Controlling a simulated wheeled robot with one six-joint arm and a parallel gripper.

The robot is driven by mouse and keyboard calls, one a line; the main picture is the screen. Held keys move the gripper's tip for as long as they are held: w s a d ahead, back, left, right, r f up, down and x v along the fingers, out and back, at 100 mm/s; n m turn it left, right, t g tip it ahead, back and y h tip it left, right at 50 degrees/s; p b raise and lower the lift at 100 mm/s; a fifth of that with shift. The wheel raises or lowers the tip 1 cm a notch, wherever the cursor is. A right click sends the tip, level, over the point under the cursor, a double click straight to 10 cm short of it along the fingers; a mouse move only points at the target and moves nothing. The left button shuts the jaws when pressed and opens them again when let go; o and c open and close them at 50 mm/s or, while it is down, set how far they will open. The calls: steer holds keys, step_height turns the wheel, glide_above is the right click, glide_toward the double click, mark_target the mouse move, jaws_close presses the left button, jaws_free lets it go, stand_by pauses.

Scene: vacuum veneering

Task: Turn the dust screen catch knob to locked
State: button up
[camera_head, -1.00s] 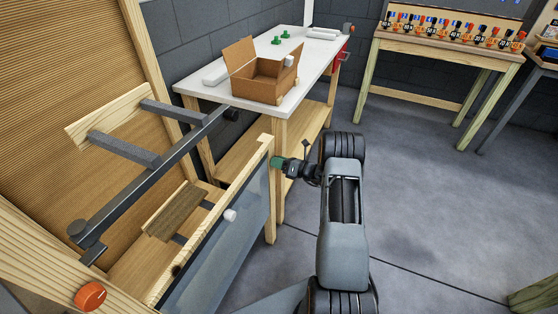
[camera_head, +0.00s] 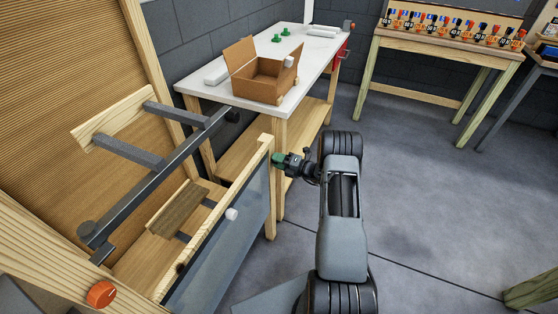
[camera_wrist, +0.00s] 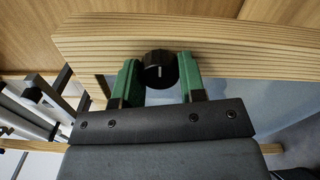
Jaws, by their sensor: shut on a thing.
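The dust screen (camera_head: 222,258) is a grey-blue panel in a pale wooden frame at lower centre in the head view. In the wrist view a round black knob (camera_wrist: 160,70) with a pale pointer line sits on the wooden rail (camera_wrist: 245,50). My gripper (camera_wrist: 158,76) has its green fingers shut on this knob, one on each side. In the head view my gripper (camera_head: 278,160) is at the upper right corner of the screen frame, and it hides the knob there.
An orange knob (camera_head: 101,294) is on the wooden frame at lower left. A white knob (camera_head: 231,214) shows by the screen. Behind, a white-topped table (camera_head: 215,93) holds an open cardboard box (camera_head: 262,86). Open grey floor (camera_head: 430,200) lies to the right.

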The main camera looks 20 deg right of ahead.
steer(key=shift+m, duration=0.3)
stand_by(0.4)
steer(key=o, duration=0.9)
steer(key=v, duration=1.3)
steer(key=shift+s+d, duration=0.3)
